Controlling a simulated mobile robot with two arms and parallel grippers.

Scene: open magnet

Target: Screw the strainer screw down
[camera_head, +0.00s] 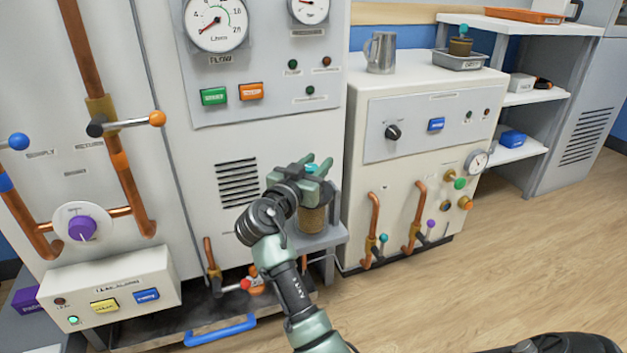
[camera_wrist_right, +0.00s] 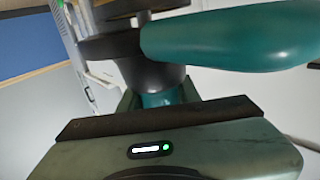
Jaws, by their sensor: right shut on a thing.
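My right gripper (camera_head: 318,166) is shut on the teal strainer screw (camera_head: 309,169), above a brown, ribbed strainer cylinder (camera_head: 313,218). The cylinder stands upright on a small grey stand between the two cabinets. In the right wrist view, a rounded teal handle (camera_wrist_right: 230,38) of the screw reaches to the right, with a dark collar below it. A teal part shows just above the dark edge of my gripper (camera_wrist_right: 160,112). The fingers hide much of the screw in the head view, and I cannot see its thread.
A tall cabinet with a flow gauge (camera_head: 216,22) stands behind and left. A lower cream cabinet (camera_head: 410,180) with copper pipes is close on the right. A blue handle (camera_head: 220,330) and pipework lie low in front. The wooden floor (camera_head: 480,290) at right is clear.

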